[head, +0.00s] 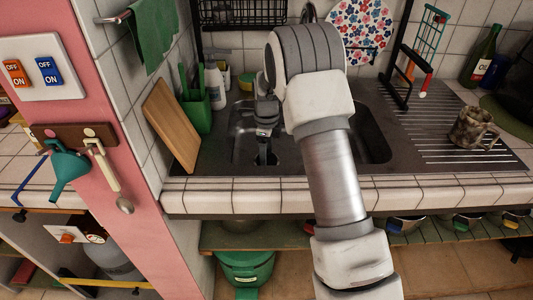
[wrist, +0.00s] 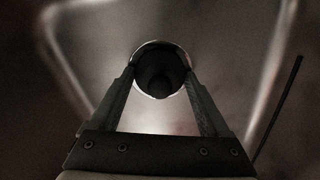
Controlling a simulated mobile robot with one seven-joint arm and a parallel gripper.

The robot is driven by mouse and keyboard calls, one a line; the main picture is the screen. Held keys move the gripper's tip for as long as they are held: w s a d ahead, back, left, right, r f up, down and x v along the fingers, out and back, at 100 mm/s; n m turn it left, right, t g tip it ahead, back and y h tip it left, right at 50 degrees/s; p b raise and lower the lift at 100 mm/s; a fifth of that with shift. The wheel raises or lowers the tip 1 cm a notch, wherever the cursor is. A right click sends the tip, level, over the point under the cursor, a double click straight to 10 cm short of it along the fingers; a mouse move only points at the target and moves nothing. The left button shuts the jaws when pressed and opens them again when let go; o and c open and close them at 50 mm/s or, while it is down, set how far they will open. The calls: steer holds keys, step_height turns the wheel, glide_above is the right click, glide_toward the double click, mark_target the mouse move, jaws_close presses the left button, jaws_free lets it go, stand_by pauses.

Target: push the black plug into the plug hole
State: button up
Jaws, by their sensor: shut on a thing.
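My gripper (head: 264,158) points down into the left basin of the dark sink (head: 243,118). In the wrist view its two fingers (wrist: 160,80) are closed in on the black plug (wrist: 160,84), a dark round shape between the tips. The plug lines up with the plug hole, whose bright metal rim (wrist: 146,47) shows around the dark shape. I cannot tell how deep the plug sits in the hole. In the head view the plug and hole are hidden by the basin and my gripper.
A wooden board (head: 172,125) and a green holder (head: 197,113) stand left of the basin. A thin dark rod or cord (wrist: 279,106) shows right of my fingers.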

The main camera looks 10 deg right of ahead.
steer(key=shift+f, duration=0.1)
steer(key=o, duration=1.2)
step_height(320, 180, up, 18)
steer(key=p, duration=0.3)
steer(key=shift+f, duration=0.25)
steer(key=shift+r, duration=0.1)
